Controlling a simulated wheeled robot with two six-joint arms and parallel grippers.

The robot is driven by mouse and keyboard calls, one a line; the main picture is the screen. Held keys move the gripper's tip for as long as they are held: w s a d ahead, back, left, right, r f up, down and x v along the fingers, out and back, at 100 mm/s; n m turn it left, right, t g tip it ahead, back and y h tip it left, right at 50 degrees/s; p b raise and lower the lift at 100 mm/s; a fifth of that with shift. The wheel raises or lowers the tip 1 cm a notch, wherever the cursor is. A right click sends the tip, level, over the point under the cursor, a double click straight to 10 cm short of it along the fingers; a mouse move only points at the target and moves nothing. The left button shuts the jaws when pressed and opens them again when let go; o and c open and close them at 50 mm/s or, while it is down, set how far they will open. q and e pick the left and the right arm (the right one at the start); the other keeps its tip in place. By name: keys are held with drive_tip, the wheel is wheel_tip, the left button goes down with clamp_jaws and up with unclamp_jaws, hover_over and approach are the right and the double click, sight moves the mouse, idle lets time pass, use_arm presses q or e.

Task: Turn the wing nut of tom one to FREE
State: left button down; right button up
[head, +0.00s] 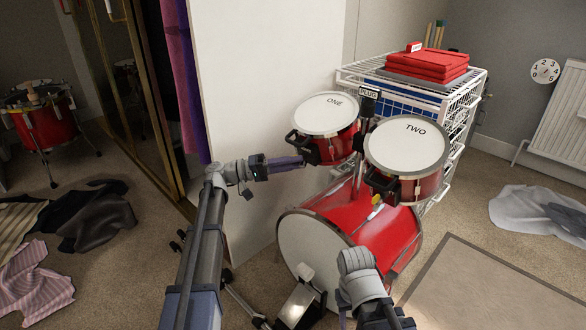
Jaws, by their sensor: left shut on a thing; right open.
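Tom one (325,114) is a red drum with a white head marked ONE, mounted above the red bass drum (372,228). A black bracket (295,141) sticks out on its left side. My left gripper (302,161) reaches in from the left, with its fingertips shut at the lower part of that bracket. The wing nut there is hidden by the fingers, and its setting cannot be read. Tom two (406,145) hangs to the right with a similar black bracket (380,184). My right gripper (357,262) is low in front of the bass drum; its fingers are hardly visible.
A white panel (262,90) stands close behind my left arm. A white wire rack (462,112) with red folded cloth (428,64) is behind the toms. A pedal (300,305) lies in front. Clothes (95,215) lie on the left floor. A mat (490,290) covers the right floor.

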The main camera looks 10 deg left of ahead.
use_arm(q)
drive_tip(key=shift+w+a+r, duration=0.1)
drive_tip(key=shift+w, duration=0.1)
idle(0.3)
drive_tip(key=c, duration=0.9)
unclamp_jaws()
drive_tip(key=shift+s, duration=0.1)
drive_tip(key=b+v, duration=0.1)
drive_tip(key=v, duration=0.6)
drive_tip(key=shift+s+a+f, duration=0.15)
drive_tip(key=shift+a+f, duration=0.1)
drive_tip(key=shift+a, duration=0.1)
